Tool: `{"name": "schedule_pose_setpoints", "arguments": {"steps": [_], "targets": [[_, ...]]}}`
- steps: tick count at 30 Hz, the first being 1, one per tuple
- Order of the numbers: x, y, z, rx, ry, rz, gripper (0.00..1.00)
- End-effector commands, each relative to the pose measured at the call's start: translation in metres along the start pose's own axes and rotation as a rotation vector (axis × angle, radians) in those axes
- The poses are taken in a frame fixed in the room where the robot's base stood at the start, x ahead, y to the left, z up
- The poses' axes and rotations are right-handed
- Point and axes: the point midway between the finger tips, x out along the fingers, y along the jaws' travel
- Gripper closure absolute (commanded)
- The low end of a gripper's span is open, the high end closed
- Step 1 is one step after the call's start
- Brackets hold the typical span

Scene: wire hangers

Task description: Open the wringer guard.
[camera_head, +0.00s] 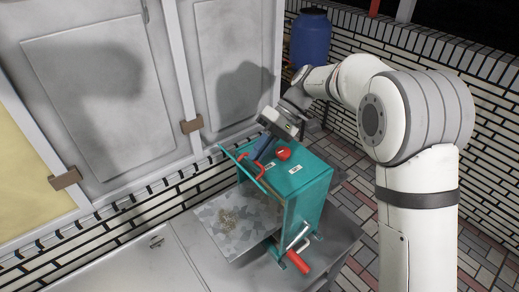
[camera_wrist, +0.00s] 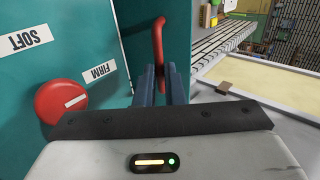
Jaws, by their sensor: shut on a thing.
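The wringer (camera_head: 314,184) is a teal box standing on a grey bench, with a round red knob (camera_head: 283,154) and white labels on top. The wrist view shows the knob (camera_wrist: 62,103) and the labels SOFT and FIRM. A red bar handle (camera_head: 256,176) sits at the wringer's left side, on what looks like the teal guard; it also shows in the wrist view (camera_wrist: 158,38). My gripper (camera_head: 259,160) reaches down from above, its blue-grey fingers (camera_wrist: 161,78) shut on this handle. The fingers hide part of the handle. How far the guard stands open is hard to tell.
A crank with a red grip (camera_head: 298,262) sticks out at the wringer's front. A speckled metal tray (camera_head: 228,226) lies at its left. Grey panelled doors (camera_head: 95,90) and a brick wall stand behind. A blue barrel (camera_head: 310,38) is at the back.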

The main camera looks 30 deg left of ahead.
Motion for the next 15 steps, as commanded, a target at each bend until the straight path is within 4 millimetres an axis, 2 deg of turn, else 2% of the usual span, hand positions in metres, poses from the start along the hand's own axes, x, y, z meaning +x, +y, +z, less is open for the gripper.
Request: {"name": "schedule_pose_setpoints", "arguments": {"steps": [9,10,15], "targets": [[-0.0015,0.001,-0.0001,0.002,0.005,0.001,1.0],[-0.0016,0.001,-0.0001,0.002,0.005,0.001,0.9],[-0.0017,0.0011,0.0001,0.002,0.005,0.001,0.76]]}}
